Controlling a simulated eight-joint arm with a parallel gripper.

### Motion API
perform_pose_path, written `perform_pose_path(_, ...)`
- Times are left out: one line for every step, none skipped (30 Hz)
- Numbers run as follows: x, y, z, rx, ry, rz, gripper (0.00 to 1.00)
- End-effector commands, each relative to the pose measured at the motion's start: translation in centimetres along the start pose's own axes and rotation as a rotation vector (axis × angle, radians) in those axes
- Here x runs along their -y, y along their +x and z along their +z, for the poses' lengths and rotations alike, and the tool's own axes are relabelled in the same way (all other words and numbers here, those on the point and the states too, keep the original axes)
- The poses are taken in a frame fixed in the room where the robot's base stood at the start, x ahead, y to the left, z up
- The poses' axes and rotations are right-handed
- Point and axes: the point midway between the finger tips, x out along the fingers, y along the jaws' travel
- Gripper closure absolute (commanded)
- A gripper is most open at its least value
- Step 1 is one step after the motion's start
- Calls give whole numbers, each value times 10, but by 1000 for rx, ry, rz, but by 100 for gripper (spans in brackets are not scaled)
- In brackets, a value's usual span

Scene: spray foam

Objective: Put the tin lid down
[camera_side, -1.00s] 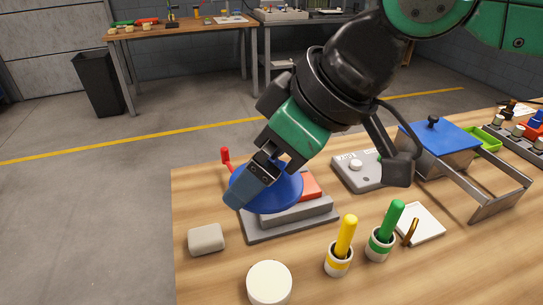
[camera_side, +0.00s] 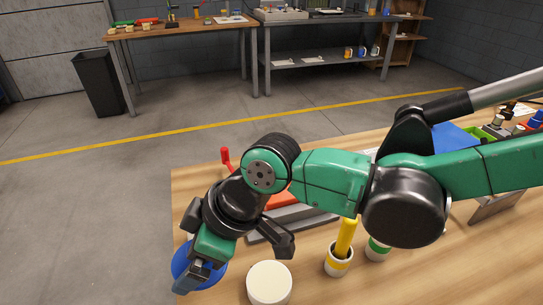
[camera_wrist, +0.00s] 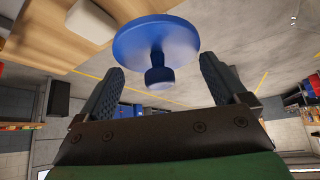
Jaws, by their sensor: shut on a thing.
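The tin lid is a round blue disc with a knob. In the side view the tin lid (camera_side: 180,262) shows partly behind my gripper (camera_side: 190,277), near the table's front left edge. In the wrist view the lid (camera_wrist: 155,38) lies beyond my fingertips, its knob (camera_wrist: 159,78) facing the camera. My gripper (camera_wrist: 160,68) is shut on the lid, one finger on each side. The exact contact is hard to see. I cannot tell whether the lid touches the table.
A white round piece (camera_side: 269,283) stands just right of my gripper. A yellow-handled tool (camera_side: 345,240) and a green-banded holder (camera_side: 378,248) stand farther right. Floor lies beyond the table's left edge.

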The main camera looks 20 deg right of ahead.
Motion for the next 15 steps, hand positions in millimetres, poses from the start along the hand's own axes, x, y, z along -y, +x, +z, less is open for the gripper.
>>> perform_pose_path(0,12,8,0,0,0,58)
perform_pose_path(0,18,11,0,0,0,58)
perform_pose_path(0,26,16,0,0,0,58)
perform_pose_path(0,31,20,0,1,0,58)
perform_pose_path(0,36,23,0,1,0,58)
perform_pose_path(0,41,26,0,1,0,58)
perform_pose_path(0,44,28,0,1,0,58)
perform_pose_path(0,47,30,0,1,0,58)
perform_pose_path(0,49,31,0,1,0,58)
perform_pose_path(0,50,32,0,1,0,58)
perform_pose_path(0,52,33,0,1,1,58)
perform_pose_path(0,55,35,0,1,1,58)
perform_pose_path(0,58,38,0,1,0,58)
perform_pose_path(0,61,40,0,1,0,58)
perform_pose_path(0,66,42,0,1,1,58)
